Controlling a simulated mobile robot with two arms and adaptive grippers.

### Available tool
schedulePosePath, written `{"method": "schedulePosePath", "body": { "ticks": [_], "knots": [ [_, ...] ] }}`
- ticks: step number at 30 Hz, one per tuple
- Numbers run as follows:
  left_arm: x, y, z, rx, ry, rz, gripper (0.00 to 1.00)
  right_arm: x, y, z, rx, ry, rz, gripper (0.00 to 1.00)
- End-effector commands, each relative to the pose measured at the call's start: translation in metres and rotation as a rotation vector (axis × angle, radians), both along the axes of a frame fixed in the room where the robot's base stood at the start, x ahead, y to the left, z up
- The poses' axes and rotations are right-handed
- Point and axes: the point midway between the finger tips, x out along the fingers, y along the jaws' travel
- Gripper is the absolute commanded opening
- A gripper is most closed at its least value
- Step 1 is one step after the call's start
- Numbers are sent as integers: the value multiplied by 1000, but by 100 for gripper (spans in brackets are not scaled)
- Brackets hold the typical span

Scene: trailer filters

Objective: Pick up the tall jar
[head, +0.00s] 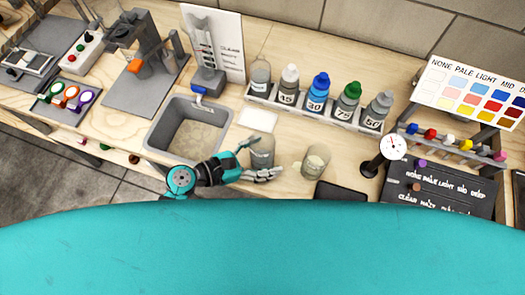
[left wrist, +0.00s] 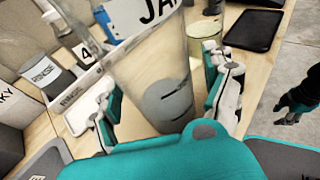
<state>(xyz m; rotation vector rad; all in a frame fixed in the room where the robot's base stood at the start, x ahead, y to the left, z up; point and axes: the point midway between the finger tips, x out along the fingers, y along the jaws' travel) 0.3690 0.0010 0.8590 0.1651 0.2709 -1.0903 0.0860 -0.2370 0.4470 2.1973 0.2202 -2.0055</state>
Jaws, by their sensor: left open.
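The tall jar (head: 262,150) is a clear, greyish cylinder standing upright on the wooden bench, right of the grey basin. My left gripper (head: 262,160) is open, with one finger on each side of the jar. In the left wrist view its fingers (left wrist: 165,92) flank the glass; whether they touch it I cannot tell. My right gripper (left wrist: 300,95) shows at the right edge of the left wrist view, away from the bench, its opening unclear.
A shorter jar (head: 315,160) with yellowish contents stands close to the right. A rack of several labelled bottles (head: 318,95) stands behind. The grey basin (head: 186,130) is at left, and a white pad (head: 258,119) lies behind the jar.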

Motion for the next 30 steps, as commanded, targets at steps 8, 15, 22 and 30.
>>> {"method": "schedulePosePath", "body": {
  "ticks": [8,15,22,30],
  "knots": [
    [0,1,0,0,0,0,59,0,0,0,0,0,0,40],
    [0,1,0,0,0,0,28,1,0,0,0,0,0,40],
    [0,1,1,-1,0,0,15,1,1,0,0,-1,-1,40],
    [0,1,3,-1,-3,-1,15,1,3,0,3,0,-2,40]
  ]
}}
